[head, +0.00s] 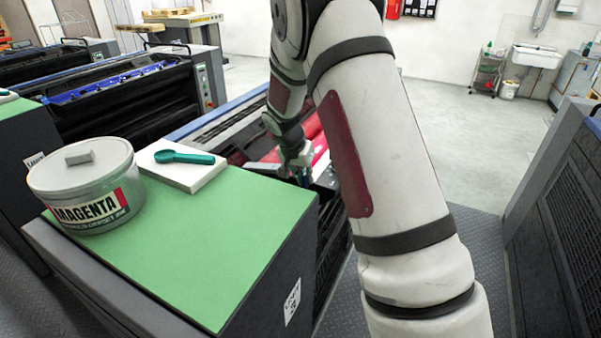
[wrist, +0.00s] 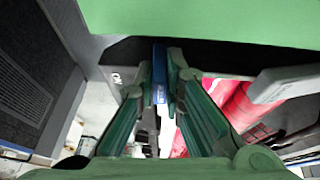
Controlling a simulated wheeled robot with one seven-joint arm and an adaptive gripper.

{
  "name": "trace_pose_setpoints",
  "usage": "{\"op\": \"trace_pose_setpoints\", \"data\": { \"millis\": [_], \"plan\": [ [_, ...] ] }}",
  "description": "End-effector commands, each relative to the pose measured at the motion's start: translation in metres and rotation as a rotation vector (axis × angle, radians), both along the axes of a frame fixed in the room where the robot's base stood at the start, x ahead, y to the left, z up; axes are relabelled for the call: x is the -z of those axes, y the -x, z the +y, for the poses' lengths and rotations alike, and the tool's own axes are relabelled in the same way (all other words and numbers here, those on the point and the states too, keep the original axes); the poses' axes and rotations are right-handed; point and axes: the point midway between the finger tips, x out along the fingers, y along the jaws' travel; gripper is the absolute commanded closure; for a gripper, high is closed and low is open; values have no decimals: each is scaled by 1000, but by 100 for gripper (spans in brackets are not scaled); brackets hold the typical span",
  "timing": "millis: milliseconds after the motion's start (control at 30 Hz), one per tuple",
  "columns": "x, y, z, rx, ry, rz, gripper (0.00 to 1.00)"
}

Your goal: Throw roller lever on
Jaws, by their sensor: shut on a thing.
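My gripper (wrist: 163,72) has its green fingers closed on both sides of a narrow blue bar, which I take to be the roller lever (wrist: 159,60). In the head view my gripper (head: 303,172) is small and reaches down beside the far right side of the green-topped unit. The lever cannot be made out there. The magenta roller (head: 316,150) is close by, and it also shows in the wrist view (wrist: 235,103).
A magenta ink tin (head: 85,190) stands on the green top (head: 215,235), with a teal scoop (head: 184,157) on a white pad (head: 190,177) beside it. Another ink unit (head: 140,95) stands behind. A dark machine (head: 570,190) flanks the right. Open floor (head: 450,125) lies beyond.

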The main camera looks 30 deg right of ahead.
Motion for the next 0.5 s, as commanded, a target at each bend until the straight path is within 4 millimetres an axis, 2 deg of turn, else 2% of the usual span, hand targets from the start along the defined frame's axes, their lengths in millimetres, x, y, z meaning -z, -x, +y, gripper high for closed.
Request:
{"op": "trace_pose_setpoints", "data": {
  "millis": [33, 100, 500],
  "plan": [
    [-4, 10, -5, 4, -22, -32, 100],
    [-3, 15, -9, 4, -54, -81, 100],
    [6, 43, -28, 1, -45, -61, 100]
  ]
}}
